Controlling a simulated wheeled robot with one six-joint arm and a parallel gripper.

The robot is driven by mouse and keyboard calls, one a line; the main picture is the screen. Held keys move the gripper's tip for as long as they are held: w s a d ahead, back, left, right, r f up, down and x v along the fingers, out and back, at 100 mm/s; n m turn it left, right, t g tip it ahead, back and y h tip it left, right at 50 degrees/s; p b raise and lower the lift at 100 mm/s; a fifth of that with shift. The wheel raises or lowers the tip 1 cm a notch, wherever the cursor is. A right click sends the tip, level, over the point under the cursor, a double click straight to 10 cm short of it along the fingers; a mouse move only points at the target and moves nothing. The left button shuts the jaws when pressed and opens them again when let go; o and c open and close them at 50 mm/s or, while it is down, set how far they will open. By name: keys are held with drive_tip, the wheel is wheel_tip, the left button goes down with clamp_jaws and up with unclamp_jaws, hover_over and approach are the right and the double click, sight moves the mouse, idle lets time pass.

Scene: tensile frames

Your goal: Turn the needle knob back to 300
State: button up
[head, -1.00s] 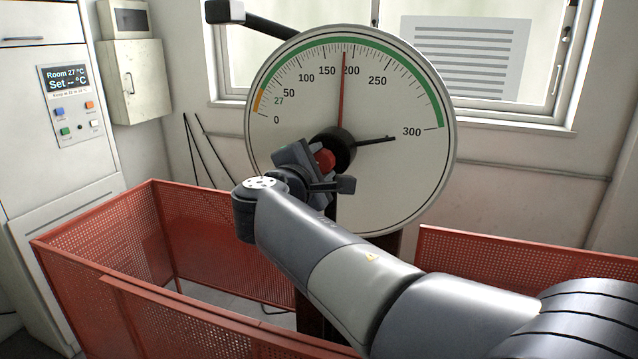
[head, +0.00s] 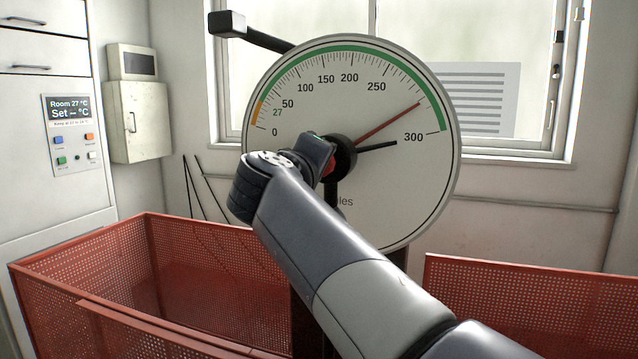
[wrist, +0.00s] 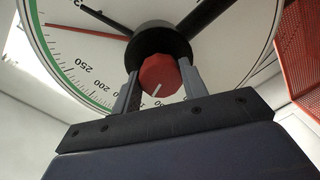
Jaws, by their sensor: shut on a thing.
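The round white dial (head: 290,185) faces me, with a scale from 0 to 300. Its long red needle (head: 390,122) points between 250 and 300. A shorter black hand (head: 380,147) points at about 300. The red needle knob (wrist: 160,75), with a white line on it, sits on the black hub (wrist: 160,38) at the dial's middle. My gripper (wrist: 161,82) is shut on the red knob, one finger on each side. In the head view my wrist hides most of the knob, and my gripper (head: 326,155) is partly hidden.
Red perforated guard panels (head: 190,280) stand left and right of the dial. A black arm with a block end (head: 227,24) sticks out at the dial's upper left. A grey cabinet with a control panel (head: 72,130) stands at the left. A window is behind.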

drive_tip(key=shift+f+m+b, duration=0.25)
drive_tip(key=shift+m+b, duration=1.2)
drive_tip(key=shift+m, duration=0.25)
drive_tip(key=o, duration=1)
drive_tip(key=shift+r, duration=0.15)
drive_tip(key=shift+c, duration=0.2)
drive_tip(key=v, duration=1)
drive_tip(key=shift+s+p, duration=0.3)
drive_tip(key=shift+s, duration=0.1)
drive_tip(key=shift+a, duration=0.1)
